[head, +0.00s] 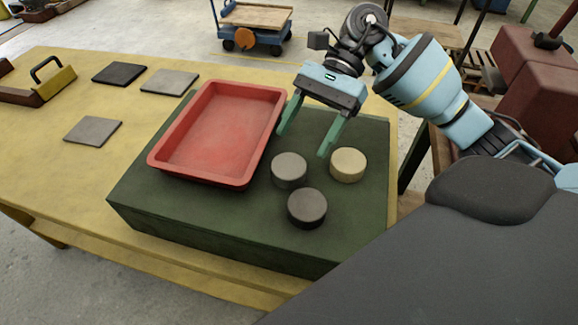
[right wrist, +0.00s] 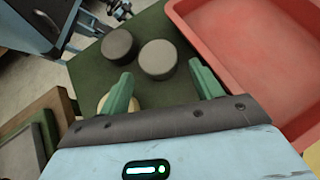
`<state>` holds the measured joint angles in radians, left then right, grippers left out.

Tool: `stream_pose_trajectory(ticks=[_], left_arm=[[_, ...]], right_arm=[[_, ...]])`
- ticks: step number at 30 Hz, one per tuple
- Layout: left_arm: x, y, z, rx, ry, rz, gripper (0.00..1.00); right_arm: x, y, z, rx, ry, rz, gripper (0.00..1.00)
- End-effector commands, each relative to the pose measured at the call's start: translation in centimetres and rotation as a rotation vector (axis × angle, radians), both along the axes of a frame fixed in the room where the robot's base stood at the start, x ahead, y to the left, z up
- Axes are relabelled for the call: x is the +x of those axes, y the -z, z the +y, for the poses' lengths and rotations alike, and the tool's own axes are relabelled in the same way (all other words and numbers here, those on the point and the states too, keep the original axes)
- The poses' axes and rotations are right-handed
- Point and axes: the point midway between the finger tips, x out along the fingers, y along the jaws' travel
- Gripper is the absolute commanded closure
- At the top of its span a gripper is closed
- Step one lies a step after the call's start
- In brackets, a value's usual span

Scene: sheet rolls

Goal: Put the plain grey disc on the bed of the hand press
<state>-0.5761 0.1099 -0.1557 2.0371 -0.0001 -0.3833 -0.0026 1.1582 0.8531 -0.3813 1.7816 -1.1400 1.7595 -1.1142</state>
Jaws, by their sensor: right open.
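The plain grey disc (head: 289,168) lies flat on the dark green block, just right of the red tray, in the head view. It also shows in the right wrist view (right wrist: 158,62), ahead of and between the fingers. My right gripper (head: 304,144) is open and empty, its green fingers pointing down near the far side of the grey disc. In the right wrist view its fingertips (right wrist: 160,76) stand apart with nothing between them. My left gripper is out of view. I cannot make out a hand press in either view.
A darker disc (head: 307,207) and a cream disc (head: 348,163) lie close to the grey one on the green block (head: 240,225). The red tray (head: 160,162) is empty.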

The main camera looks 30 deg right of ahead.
Motion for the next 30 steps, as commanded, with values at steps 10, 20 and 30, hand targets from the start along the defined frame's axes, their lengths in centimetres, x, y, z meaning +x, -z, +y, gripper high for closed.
stream_pose_trajectory(ticks=[10,20,30], left_arm=[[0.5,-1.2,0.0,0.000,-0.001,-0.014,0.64],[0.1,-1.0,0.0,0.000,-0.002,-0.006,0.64],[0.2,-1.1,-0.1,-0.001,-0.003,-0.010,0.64]], right_arm=[[-1.5,2.0,3.1,0.002,-0.002,0.001,0.35],[-1.7,2.9,4.0,0.001,0.001,0.001,0.35],[-1.7,2.9,4.0,0.001,0.001,0.001,0.72]])
